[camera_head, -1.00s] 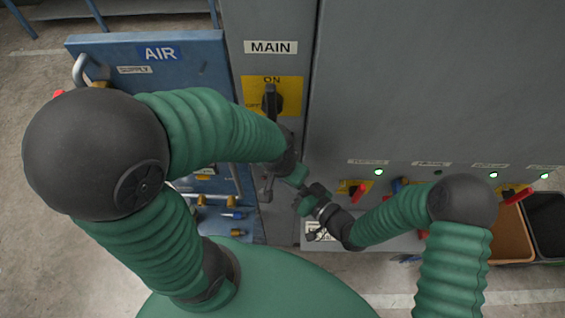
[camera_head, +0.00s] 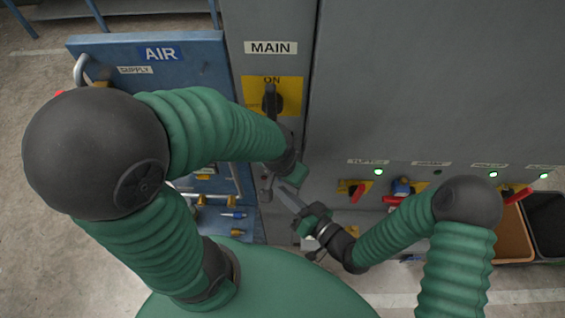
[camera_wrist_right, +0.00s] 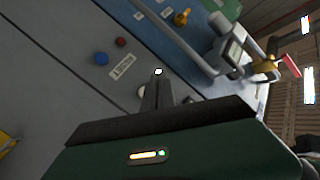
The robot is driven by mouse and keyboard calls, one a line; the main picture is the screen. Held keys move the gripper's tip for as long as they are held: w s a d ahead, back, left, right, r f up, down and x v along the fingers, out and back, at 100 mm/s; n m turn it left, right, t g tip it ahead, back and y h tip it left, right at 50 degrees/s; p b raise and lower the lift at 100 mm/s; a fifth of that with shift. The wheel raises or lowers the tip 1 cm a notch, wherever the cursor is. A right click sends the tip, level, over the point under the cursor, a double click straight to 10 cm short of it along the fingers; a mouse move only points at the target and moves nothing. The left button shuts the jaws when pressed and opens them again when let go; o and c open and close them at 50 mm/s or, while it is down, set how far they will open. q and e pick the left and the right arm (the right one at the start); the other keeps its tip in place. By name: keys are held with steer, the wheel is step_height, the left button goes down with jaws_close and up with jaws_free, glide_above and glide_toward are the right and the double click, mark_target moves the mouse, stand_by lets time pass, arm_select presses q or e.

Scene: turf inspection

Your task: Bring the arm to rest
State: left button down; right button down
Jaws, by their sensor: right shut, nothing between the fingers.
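My right arm comes in from the right with green bellows sleeves. Its gripper (camera_head: 288,198) is shut and empty, pointing up and left in front of the grey cabinet (camera_head: 420,90). In the right wrist view the closed fingers (camera_wrist_right: 157,95) show dark against grey panels. My left arm bends in from the left, and its gripper (camera_head: 270,187) hangs by the narrow MAIN panel, close to the right gripper's tips. The left fingers are small and partly hidden, so I cannot tell whether they are open. Whether the two grippers touch is unclear.
The MAIN panel carries a black rotary handle (camera_head: 271,100) on a yellow plate. A blue AIR panel (camera_head: 200,80) stands at left. Red handles (camera_head: 358,192) and green lamps (camera_head: 378,171) line the cabinet's lower edge. Orange (camera_head: 512,238) and black (camera_head: 547,225) bins stand at right.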

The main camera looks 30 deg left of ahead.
stand_by(0.6)
steer(key=w+d+f+t+h+b, duration=0.1)
steer(key=w+d+f+h+b, duration=0.1)
steer(key=w+d+f+h, duration=0.3)
steer(key=w+d+m+t+h+b, duration=0.1)
steer(key=w+d+h+b, duration=0.15)
steer(key=d, duration=0.45)
steer(key=w+d+f+t+h+b, duration=0.1)
steer(key=w+d+f+h+b, duration=0.15)
steer(key=w+d, duration=0.3)
steer(key=s+d+m+g+h+b, duration=0.1)
steer(key=s+d+m+h+b, duration=0.25)
steer(key=d, duration=1.15)
steer(key=s+d+r+m+g+h, duration=0.2)
steer(key=s+d+m+g, duration=0.1)
steer(key=s+d, duration=0.3)
steer(key=shift+s+r, duration=0.3)
steer(key=shift+s, duration=0.4)
steer(key=shift+s+d+m+h, duration=0.1)
steer(key=shift+d+m+h, duration=0.1)
steer(key=shift+m+h, duration=0.05)
